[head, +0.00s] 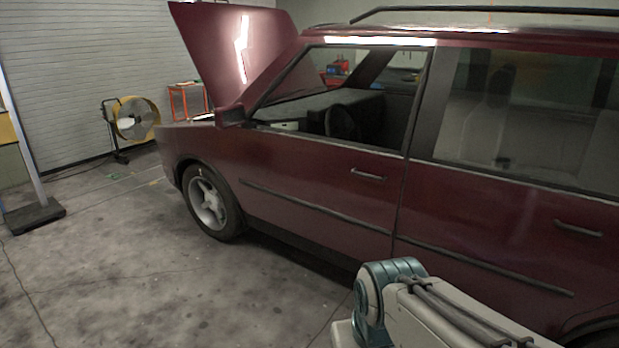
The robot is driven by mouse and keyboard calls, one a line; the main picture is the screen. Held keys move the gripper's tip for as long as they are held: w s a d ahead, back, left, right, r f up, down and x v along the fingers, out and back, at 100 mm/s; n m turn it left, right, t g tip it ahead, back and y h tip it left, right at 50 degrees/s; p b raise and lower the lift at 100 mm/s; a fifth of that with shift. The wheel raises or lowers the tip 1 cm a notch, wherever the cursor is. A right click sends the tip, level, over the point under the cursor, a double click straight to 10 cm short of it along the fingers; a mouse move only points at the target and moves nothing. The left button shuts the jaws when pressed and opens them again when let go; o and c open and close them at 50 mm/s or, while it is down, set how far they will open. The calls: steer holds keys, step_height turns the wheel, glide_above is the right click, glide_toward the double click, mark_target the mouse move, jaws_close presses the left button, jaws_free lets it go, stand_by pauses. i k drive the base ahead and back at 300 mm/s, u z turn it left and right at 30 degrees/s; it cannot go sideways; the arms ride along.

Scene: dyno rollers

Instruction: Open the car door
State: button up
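A dark red car stands side-on across the head view. Its front door (315,181) looks shut, flush with the body. The front door handle (368,175) is a dark bar near the door's rear edge, below the window. The rear door (500,215) also looks shut, with its own handle (578,228) at the right. Part of my arm shows at the bottom right, in front of the car's lower side. My gripper is not in view.
The car's hood (222,45) is raised. A yellow fan (135,118) and a red cart (188,101) stand beyond the car's front. A post on a dark base (34,216) stands at the left. The concrete floor (130,270) beside the car is clear.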

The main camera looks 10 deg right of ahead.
mark_target(343, 196)
steer(key=k, duration=0.6)
steer(key=z, duration=0.75)
steer(key=i, duration=1.85)
steer(key=u, duration=0.85)
steer(key=i, duration=0.3)
steer(key=u, duration=0.15)
